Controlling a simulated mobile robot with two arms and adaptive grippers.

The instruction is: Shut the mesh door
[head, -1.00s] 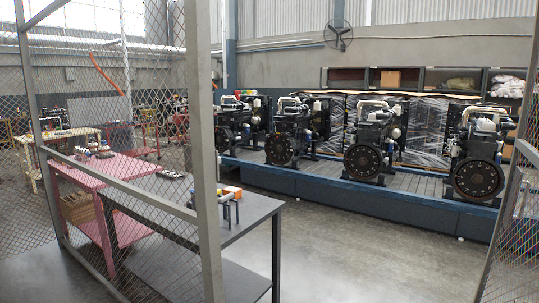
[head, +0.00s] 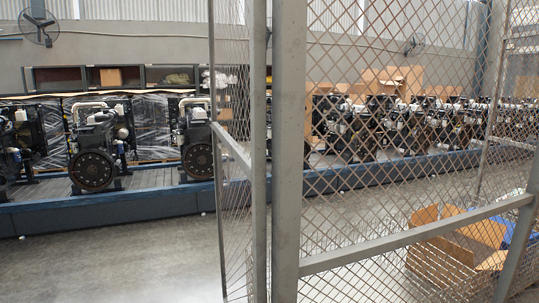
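A narrow grey mesh panel (head: 232,190), seen nearly edge-on in the head view, stands just left of two upright grey posts (head: 288,150). It looks like the mesh door, swung open away from me, with its near edge at the posts. Its slanted middle rail (head: 231,147) shows. I cannot make out a handle or latch. Left of it the opening shows clear floor. Neither of my grippers is in view.
A wide mesh panel (head: 400,170) with a slanted rail fills the right side. Behind it lies an open cardboard box (head: 455,250). Engines (head: 92,150) stand on a long blue platform (head: 110,208) at the back. Grey floor (head: 120,265) is free at left.

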